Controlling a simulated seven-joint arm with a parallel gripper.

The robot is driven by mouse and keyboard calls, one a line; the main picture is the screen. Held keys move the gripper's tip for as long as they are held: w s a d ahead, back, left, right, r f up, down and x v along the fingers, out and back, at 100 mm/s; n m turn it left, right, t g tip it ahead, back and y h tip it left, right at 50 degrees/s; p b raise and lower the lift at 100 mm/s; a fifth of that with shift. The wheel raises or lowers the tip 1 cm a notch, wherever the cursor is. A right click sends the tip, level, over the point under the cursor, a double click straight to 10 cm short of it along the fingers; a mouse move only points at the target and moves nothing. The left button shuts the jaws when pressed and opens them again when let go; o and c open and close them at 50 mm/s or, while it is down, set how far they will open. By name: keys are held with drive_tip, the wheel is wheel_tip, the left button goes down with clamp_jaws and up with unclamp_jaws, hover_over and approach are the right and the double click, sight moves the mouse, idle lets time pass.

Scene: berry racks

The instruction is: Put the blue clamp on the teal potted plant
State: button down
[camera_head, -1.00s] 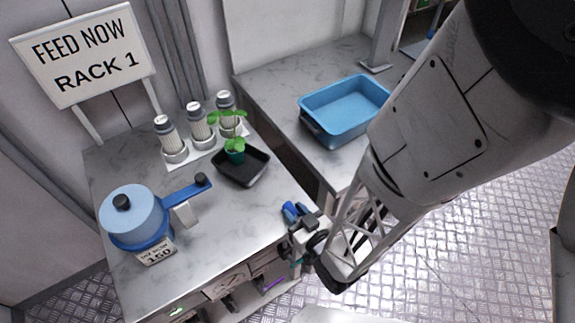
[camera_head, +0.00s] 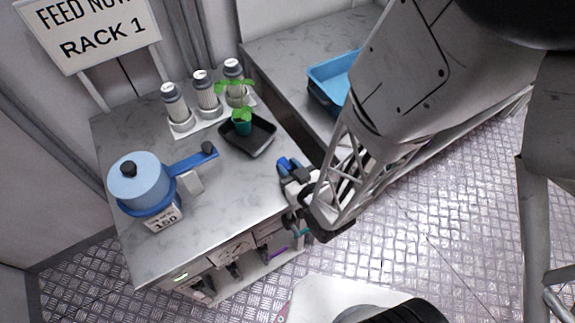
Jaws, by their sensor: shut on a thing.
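The teal potted plant (camera_head: 242,127) stands upright in a black tray (camera_head: 259,144) on the marble-topped cabinet, green leaves above its pot. My gripper (camera_head: 296,178) is at the cabinet's right edge, to the right of and nearer than the plant, apart from it. It is shut on the blue clamp (camera_head: 284,164), whose blue end sticks out toward the plant. The arm and gripper body hide part of the clamp.
Several grey-capped cylinders (camera_head: 206,93) stand behind the tray. A blue pot (camera_head: 139,183) with a long handle sits at the left. A blue bin (camera_head: 328,76) is on the back counter, partly behind my arm. The front middle of the cabinet top is clear.

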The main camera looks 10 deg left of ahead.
drive_tip(key=shift+w+a, duration=0.35)
drive_tip(key=shift+a, duration=0.05)
drive_tip(key=shift+d+f, duration=0.1)
drive_tip(key=shift+f, duration=0.15)
drive_tip(key=c, duration=0.8)
unclamp_jaws()
drive_tip(key=shift+c, duration=0.2)
drive_tip(key=shift+s, duration=0.1)
drive_tip(key=shift+s+d+r, duration=0.3)
drive_tip(key=shift+s+d, duration=0.15)
drive_tip(key=shift+d, duration=0.05)
drive_tip(key=v, duration=1)
drive_tip(key=shift+s+d, duration=0.2)
drive_tip(key=shift+s, duration=0.05)
